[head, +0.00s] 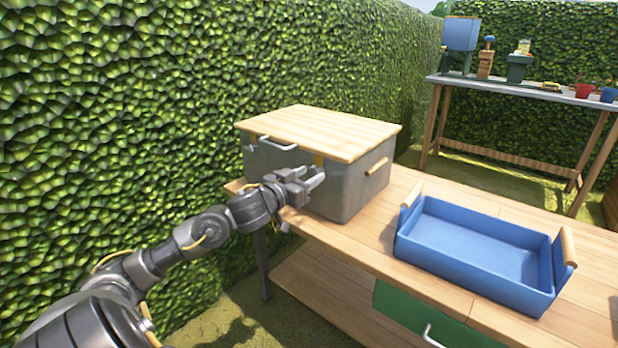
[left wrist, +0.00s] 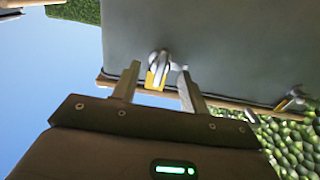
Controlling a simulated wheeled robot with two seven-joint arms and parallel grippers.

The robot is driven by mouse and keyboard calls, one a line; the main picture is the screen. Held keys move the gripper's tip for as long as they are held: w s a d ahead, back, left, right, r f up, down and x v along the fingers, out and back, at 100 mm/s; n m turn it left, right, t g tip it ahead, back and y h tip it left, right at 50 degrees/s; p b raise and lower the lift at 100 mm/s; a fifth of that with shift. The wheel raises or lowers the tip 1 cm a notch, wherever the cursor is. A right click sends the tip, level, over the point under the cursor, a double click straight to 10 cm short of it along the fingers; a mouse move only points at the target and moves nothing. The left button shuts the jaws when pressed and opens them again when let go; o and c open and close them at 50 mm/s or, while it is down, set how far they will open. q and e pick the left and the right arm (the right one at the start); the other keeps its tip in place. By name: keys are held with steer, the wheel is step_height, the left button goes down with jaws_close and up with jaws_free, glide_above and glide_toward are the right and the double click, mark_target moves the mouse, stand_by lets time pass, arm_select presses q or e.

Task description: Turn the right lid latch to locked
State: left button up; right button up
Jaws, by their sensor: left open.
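A grey storage box (head: 352,190) with a pale wooden lid (head: 320,131) stands on the wooden bench. Its right lid latch shows as a yellow piece (head: 318,159) under the lid's front edge. In the left wrist view this latch (left wrist: 157,72), silver with a yellow face, lies between my fingertips, with a gap on both sides. My left gripper (head: 311,180) is open at the box's front; contact with the latch cannot be told. A second latch (left wrist: 292,100) shows at the right of the wrist view. My right gripper is not in view.
A metal handle (head: 278,143) sticks out at the lid's front edge. A blue tray (head: 478,270) with wooden handles stands on the bench (head: 390,270) right of the box. A tall hedge (head: 150,110) runs close behind and left. A far table (head: 535,94) holds pots.

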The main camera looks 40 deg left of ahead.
arm_select(q)
steer(key=shift+w, duration=0.45)
steer(key=c, duration=0.9)
steer(key=shift+c, duration=0.2)
